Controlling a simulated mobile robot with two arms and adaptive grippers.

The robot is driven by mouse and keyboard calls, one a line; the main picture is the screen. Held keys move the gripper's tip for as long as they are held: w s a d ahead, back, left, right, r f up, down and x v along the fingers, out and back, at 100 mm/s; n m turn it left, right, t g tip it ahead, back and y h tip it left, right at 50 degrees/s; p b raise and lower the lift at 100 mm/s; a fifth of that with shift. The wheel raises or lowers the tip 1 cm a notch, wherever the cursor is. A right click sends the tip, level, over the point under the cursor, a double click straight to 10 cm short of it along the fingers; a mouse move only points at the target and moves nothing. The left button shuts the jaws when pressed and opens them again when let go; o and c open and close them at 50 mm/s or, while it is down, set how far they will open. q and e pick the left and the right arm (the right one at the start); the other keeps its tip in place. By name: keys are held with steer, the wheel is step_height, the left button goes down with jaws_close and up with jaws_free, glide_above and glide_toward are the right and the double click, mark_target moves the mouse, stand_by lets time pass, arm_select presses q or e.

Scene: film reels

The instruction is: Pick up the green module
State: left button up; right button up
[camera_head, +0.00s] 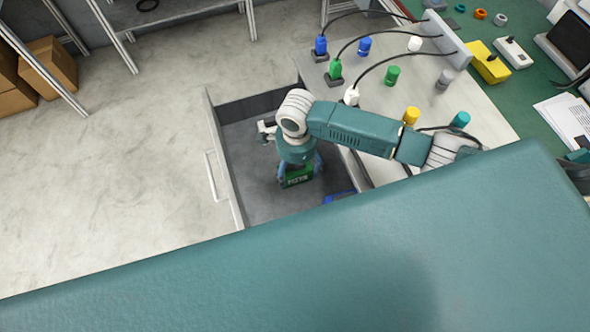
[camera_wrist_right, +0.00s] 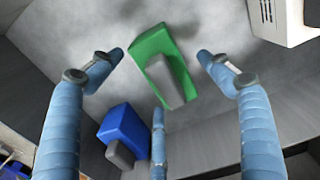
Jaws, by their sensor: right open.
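The green module (camera_head: 297,180) lies on the floor of an open grey drawer (camera_head: 222,160). In the right wrist view the green module (camera_wrist_right: 150,45), a green block with a grey part, lies between and beyond the fingers. My right gripper (camera_wrist_right: 160,62) is open around the line to it, with its blue fingers spread and nothing held. In the head view my right gripper (camera_head: 300,165) reaches down into the drawer above the module and partly hides it. Contact is not visible. My left gripper is not in view.
A blue module (camera_head: 338,196) lies in the drawer near the green one; it also shows in the wrist view (camera_wrist_right: 124,130). The drawer walls stand close around. The grey worktop (camera_head: 385,105) beside it holds several coloured plugs and cables. A pale vented object (camera_wrist_right: 283,20) is at the wrist view's corner.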

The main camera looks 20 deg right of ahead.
steer(key=shift+s+f, duration=0.1)
steer(key=shift+f, duration=1.35)
steer(key=c, duration=1.4)
steer(key=shift+c, duration=0.7)
steer(key=shift+r, duration=0.15)
